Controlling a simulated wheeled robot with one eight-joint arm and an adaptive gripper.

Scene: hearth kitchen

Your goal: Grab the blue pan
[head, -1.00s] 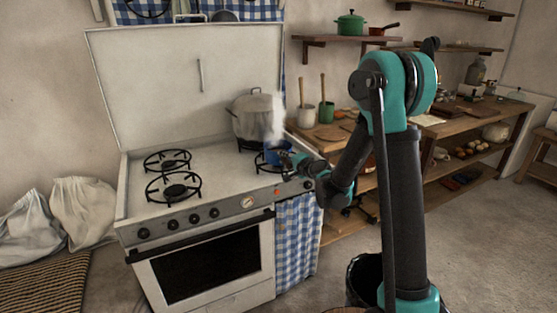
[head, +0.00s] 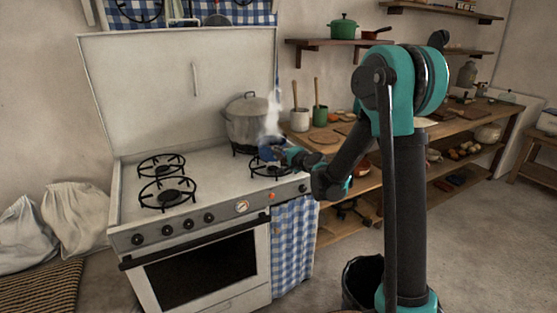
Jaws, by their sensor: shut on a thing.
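The small blue pan (head: 267,150) is over the front right burner of the white stove, with white steam rising above it. My gripper (head: 279,154) reaches in from the right and is shut on the pan. Its fingers and the pan's handle are too small to make out clearly. I cannot tell whether the pan rests on the burner grate or is slightly above it.
A large grey lidded pot (head: 246,120) stands close behind the pan. The left burners (head: 166,193) are empty. The raised stove lid (head: 180,92) stands behind. A wooden workbench (head: 350,148) with utensil pots is to the right.

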